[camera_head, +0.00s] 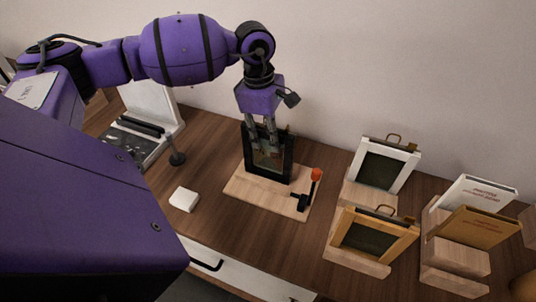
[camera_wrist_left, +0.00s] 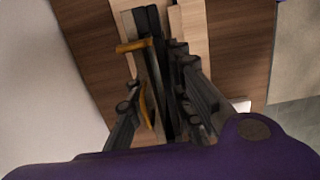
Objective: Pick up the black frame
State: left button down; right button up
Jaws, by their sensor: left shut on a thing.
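The black frame (camera_head: 284,165) stands upright on a light wooden board (camera_head: 247,190) near the wall. My left gripper (camera_head: 263,148) reaches down to it from above and is shut on its upper part. The frame also shows edge-on in the left wrist view (camera_wrist_left: 157,50), between the two fingers of my left gripper (camera_wrist_left: 168,112). A brass-coloured piece (camera_wrist_left: 134,46) shows beside it there. The gripper hides part of the frame's middle and top in the head view. My right gripper is not in view.
An orange-knobbed black clamp (camera_head: 305,192) sits at the board's right end. A white frame (camera_head: 402,156) and a wooden frame (camera_head: 401,234) stand on blocks to the right, near books (camera_head: 488,229).

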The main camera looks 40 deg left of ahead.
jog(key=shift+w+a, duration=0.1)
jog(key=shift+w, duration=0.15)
